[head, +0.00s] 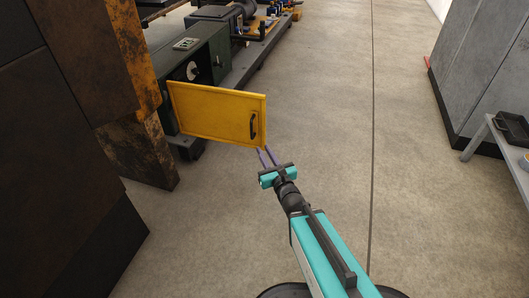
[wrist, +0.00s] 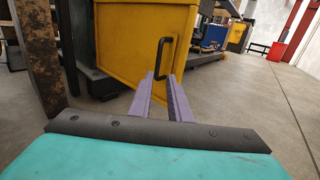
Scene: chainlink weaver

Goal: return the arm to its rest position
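My gripper (head: 264,151) has two purple fingers that stand apart with a gap between them, and nothing shows held in it. It points at the yellow door (head: 212,112), below its black handle (head: 253,126) in the head view. In the wrist view, my gripper (wrist: 161,76) is in front of the yellow door (wrist: 122,45), and the lower end of the black handle (wrist: 163,58) appears between the fingertips. Whether the fingers touch the door or handle cannot be told. My arm reaches forward from the bottom of the head view.
The yellow door stands swung out from a dark green cabinet (head: 209,47). A rusty column (head: 128,55) stands at left. Grey cabinets (head: 485,65) and a grey table (head: 512,150) stand at right. The concrete floor (head: 325,110) between is clear.

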